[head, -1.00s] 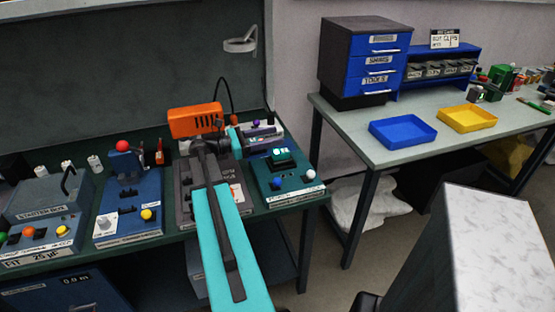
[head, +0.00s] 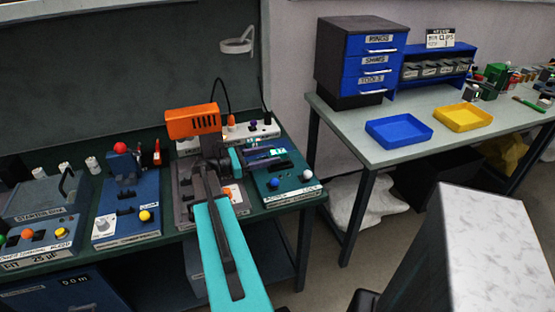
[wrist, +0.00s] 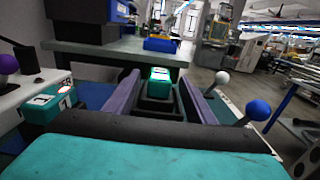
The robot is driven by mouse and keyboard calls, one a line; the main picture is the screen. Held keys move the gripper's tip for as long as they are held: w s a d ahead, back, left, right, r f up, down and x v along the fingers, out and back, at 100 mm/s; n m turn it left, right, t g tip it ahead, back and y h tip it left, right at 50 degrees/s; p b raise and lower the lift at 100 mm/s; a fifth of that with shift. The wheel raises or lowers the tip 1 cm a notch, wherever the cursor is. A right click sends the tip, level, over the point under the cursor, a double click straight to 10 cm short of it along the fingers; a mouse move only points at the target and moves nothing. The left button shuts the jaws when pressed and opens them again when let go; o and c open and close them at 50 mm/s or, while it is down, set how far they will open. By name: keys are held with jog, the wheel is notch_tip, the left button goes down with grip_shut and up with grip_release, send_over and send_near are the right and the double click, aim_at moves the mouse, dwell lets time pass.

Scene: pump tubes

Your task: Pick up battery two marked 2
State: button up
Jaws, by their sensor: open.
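A teal battery (wrist: 158,84) with a lit green-white top stands in a dark slot, between the two purple fingers of my open gripper (wrist: 158,92) in the wrist view. There is a gap on either side, and no number can be read on it. In the head view the battery's lit end (head: 280,153) shows just right of my gripper (head: 265,157), over the blue box. A second teal block (wrist: 46,103) with a reddish light and a partly cut-off black-and-white mark is at the left of the wrist view, outside the fingers. Its mark is unclear.
An orange device (head: 193,122) and a pale strip with knobs (head: 253,131) stand behind. A blue tray (head: 398,132) and a yellow tray (head: 462,117) lie on the other bench.

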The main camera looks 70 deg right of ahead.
jog(key=shift+s+d, duration=0.4)
jog(key=shift+s, duration=0.1)
jog(key=shift+s, duration=0.1)
jog(key=shift+s+d, duration=0.2)
jog(key=shift+p+x, duration=0.8)
jog(key=shift+x, duration=1.95)
grip_shut()
